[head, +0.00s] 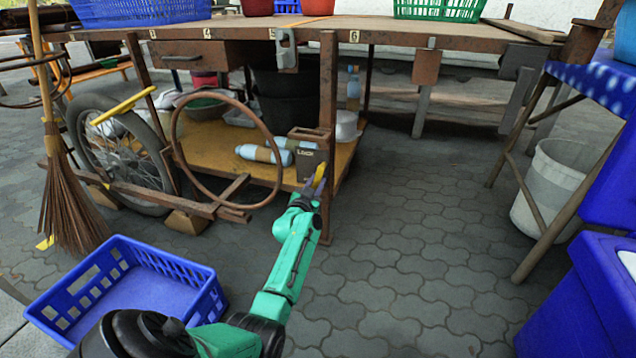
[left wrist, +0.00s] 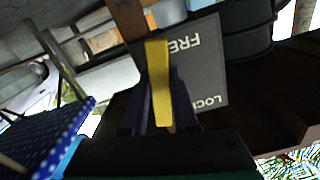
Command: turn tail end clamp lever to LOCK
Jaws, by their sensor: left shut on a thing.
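The yellow clamp lever (head: 319,176) is at the table's front post, at the end of my left arm. In the left wrist view, the lever (left wrist: 158,80) runs upright between the fingers of my left gripper (left wrist: 160,108), which is shut on it. A dark label plate (left wrist: 205,70) behind it reads FREE and LOCK, upside down in that view. The lever's upper part is beside the word FREE; LOCK is on the plate's other end. In the head view, the plate (head: 308,156) shows just above my left gripper (head: 312,193). My right gripper is not in view.
A wooden worktable (head: 240,28) stands over the clamp, with a lower shelf (head: 215,150) holding bottles and tubs. A spoked wheel (head: 120,150) with another yellow bar (head: 122,103) and a broom (head: 72,200) are left. A blue crate (head: 130,290) lies front left. The paving (head: 420,240) right of the post is clear.

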